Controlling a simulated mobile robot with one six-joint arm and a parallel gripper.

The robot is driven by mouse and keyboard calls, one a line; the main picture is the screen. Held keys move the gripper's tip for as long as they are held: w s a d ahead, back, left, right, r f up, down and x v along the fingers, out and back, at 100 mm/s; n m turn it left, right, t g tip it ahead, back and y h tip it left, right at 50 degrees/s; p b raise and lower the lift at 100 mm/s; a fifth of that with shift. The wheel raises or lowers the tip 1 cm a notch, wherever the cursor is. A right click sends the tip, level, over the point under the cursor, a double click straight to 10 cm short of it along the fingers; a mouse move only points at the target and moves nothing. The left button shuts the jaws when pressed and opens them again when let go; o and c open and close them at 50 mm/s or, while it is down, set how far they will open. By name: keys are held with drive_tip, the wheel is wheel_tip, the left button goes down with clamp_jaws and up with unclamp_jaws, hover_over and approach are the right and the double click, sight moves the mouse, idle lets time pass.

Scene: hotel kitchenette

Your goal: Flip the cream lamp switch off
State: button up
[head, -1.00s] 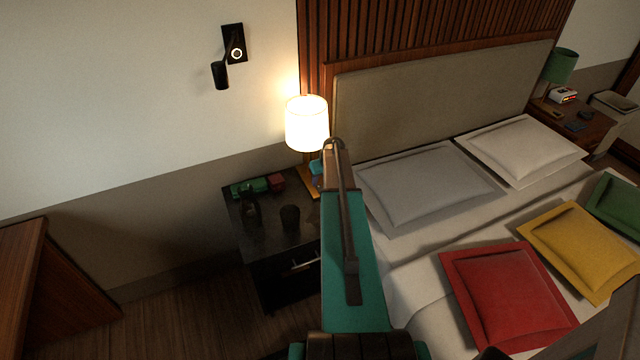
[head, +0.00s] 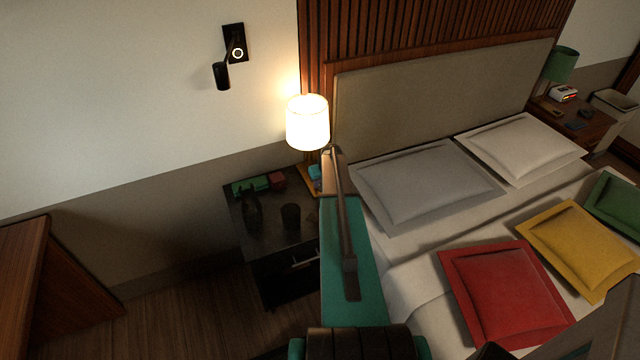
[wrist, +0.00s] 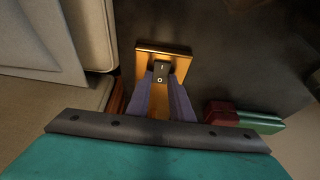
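The cream lamp (head: 307,123) is lit and stands at the back of the dark nightstand, beside the headboard. Its gold base (wrist: 177,54) shows in the wrist view with a black rocker switch (wrist: 161,72) marked I and O; the I end is farther from my gripper. My gripper (wrist: 161,80) has two purple-blue fingers, apart, with the gold base showing between them. Their tips are close to the switch, near its O end; I cannot tell whether they touch it. In the head view my arm hides the switch and most of the gripper.
The nightstand (head: 273,236) holds a green item (head: 250,185), a red block (head: 278,181), a dark cup (head: 290,216) and a dark object (head: 251,207). The bed with pillows (head: 430,180) is at right. A black wall lamp (head: 222,75) hangs above left.

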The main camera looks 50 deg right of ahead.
clamp_jaws()
drive_tip(key=shift+w, duration=0.2)
drive_tip(key=shift+w+d+g+y, duration=0.1)
drive_tip(key=shift+w+g+y, duration=0.15)
drive_tip(key=shift+g, duration=0.25)
drive_tip(key=shift+w+g+y+p, duration=0.1)
drive_tip(key=shift+g+y+p, duration=0.25)
drive_tip(key=shift+g, duration=0.45)
